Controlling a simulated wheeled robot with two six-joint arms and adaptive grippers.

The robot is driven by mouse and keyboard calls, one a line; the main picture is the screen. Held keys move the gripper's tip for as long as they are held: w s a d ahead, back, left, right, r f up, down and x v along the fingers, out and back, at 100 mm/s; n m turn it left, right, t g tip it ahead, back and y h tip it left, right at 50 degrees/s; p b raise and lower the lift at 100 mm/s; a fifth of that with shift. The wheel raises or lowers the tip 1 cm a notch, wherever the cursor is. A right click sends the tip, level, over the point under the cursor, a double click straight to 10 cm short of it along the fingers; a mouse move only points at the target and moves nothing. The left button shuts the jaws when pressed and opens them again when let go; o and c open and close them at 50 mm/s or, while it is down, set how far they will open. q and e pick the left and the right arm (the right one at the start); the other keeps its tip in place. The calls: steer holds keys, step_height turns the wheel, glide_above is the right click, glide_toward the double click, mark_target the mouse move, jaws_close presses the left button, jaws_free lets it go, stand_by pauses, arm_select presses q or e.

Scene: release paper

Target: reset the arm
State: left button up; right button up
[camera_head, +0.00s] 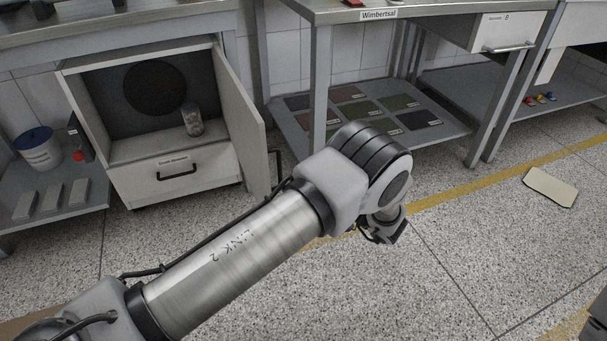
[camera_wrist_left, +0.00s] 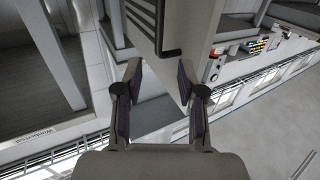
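My left arm comes in from the lower left of the head view and reaches across the middle, bent at a large grey and black joint. My left gripper (camera_head: 388,232) hangs past that joint over the floor and is partly hidden by the arm. In the left wrist view the left gripper (camera_wrist_left: 159,76) has its two fingers spread apart, with nothing seen held between them. A pale panel with a dark handle (camera_wrist_left: 172,50) shows behind the fingers. A beige sheet (camera_head: 550,187) lies flat on the floor at the right of the head view. My right gripper is not in view.
An open white cabinet (camera_head: 180,183) holds a jar (camera_head: 192,120); its door (camera_head: 240,120) stands open towards the arm. A metal table (camera_head: 322,75) has several dark mats on its lower shelf. A white bucket (camera_head: 40,152) stands at left.

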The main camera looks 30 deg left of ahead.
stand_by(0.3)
arm_select(q)
steer(key=s+a+f+m+t+h, duration=0.2)
steer(key=s+f+m+h, duration=0.35)
steer(key=f, duration=0.35)
steer(key=s+a+f+m+t+h, duration=0.1)
steer(key=s+a+f+m+h, duration=0.2)
steer(key=s+f+m+h, duration=0.45)
steer(key=s+d+f+m+g+h, duration=0.1)
steer(key=s+d+f+g+h, duration=0.2)
steer(key=s, duration=0.7)
steer(key=s+d+f+m+g+h, duration=0.1)
steer(key=s+d+g, duration=0.3)
steer(key=s, duration=0.7)
step_height(320, 180, up, 32)
steer(key=p, duration=3.2)
steer(key=shift+s+d+r+h, duration=0.2)
steer(key=shift+s+h, duration=0.1)
